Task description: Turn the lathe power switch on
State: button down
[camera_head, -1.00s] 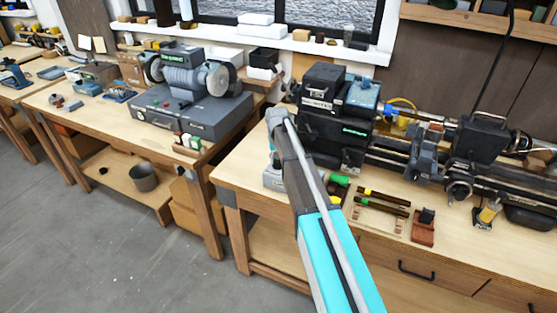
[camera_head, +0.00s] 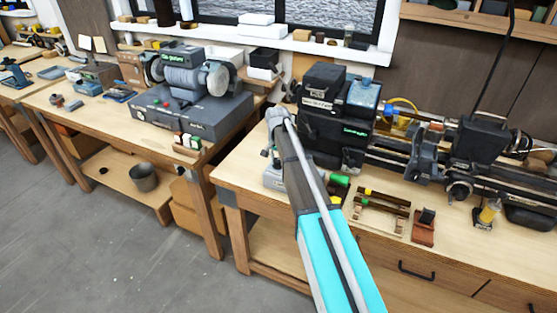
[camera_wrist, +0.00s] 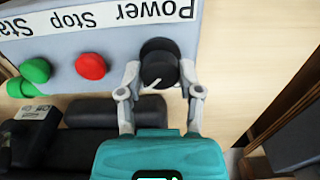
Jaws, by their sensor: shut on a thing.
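The power switch is a black round knob (camera_wrist: 158,50) with a white pointer line. It sits on a grey control panel (camera_wrist: 125,52) under a label reading Power, Stop and Start, upside down in the wrist view. The pointer line slants down and left there. My gripper (camera_wrist: 160,70) is shut on the knob, one finger on each side. In the head view my arm hides the knob and fingertips; part of the grey control box (camera_head: 272,181) shows at the bench's left end, near the lathe (camera_head: 335,138).
A red button (camera_wrist: 91,66) and a green button (camera_wrist: 35,70) sit on the panel beside the knob. Black cylindrical parts (camera_wrist: 85,112) lie close below the panel in the wrist view. A grinder (camera_head: 188,80) stands on the left bench. Wooden tool holders (camera_head: 381,212) are on the lathe bench.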

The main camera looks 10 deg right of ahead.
jog(key=shift+c, duration=1.3)
grip_release()
